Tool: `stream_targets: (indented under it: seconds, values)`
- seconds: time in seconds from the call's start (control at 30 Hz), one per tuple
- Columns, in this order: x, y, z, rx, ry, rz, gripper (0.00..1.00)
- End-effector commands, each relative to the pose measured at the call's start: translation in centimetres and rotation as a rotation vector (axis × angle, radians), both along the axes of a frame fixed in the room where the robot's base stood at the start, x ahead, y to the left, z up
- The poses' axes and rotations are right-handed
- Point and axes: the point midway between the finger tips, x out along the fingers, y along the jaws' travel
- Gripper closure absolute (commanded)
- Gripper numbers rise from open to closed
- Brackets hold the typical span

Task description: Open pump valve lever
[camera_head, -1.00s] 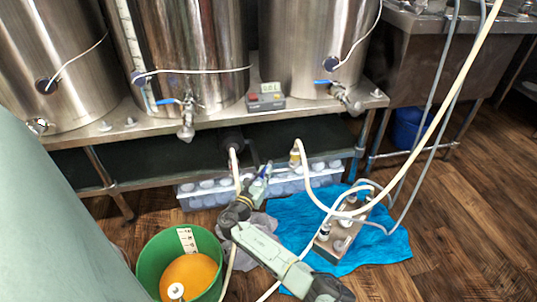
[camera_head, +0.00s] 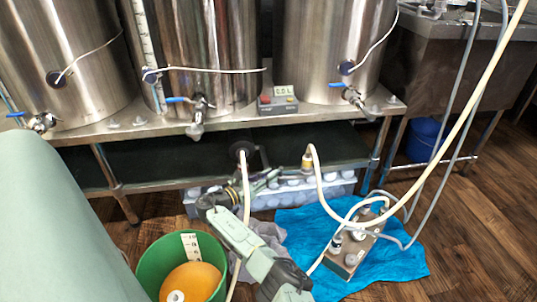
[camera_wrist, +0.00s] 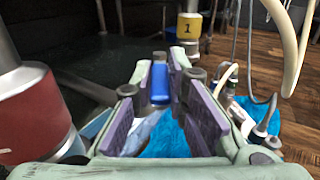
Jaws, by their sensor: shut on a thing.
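A blue lever (camera_wrist: 160,84) stands between the purple-padded fingers of my gripper (camera_wrist: 161,68) in the wrist view. The fingers are shut on it near their tips. In the head view my gripper (camera_head: 268,179) is under the steel bench, in front of the dark pump (camera_head: 242,149). It lies between the pump's hose and the brass hose fitting (camera_head: 307,161). The lever is too small and hidden there to make out. A yellow fitting marked 1 (camera_wrist: 188,27) is just beyond the fingertips in the wrist view.
A red-banded metal cylinder (camera_wrist: 35,112) is close on the left in the wrist view. White hoses (camera_head: 318,190) hang at the right. A clear bin (camera_head: 330,188), a green bucket (camera_head: 150,262) and a blue cloth (camera_head: 395,262) are below.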

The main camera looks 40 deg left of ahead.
Motion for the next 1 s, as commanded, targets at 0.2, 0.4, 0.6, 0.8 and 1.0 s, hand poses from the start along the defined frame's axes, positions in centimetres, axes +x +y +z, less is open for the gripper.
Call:
stream_targets:
  seconds: [0.2, 0.4, 0.6, 0.8, 1.0]
  values:
    - [0.2, 0.0, 0.2, 0.003, -0.001, 0.003, 1.00]
    - [0.2, 0.0, 0.2, 0.003, -0.001, 0.002, 0.73]
    - [0.1, 0.0, 0.1, 0.002, -0.001, 0.002, 0.66]
    - [0.0, 0.0, 0.1, 0.002, -0.001, 0.002, 0.66]
    - [-1.9, 0.3, 0.0, 0.002, 0.000, 0.005, 0.66]
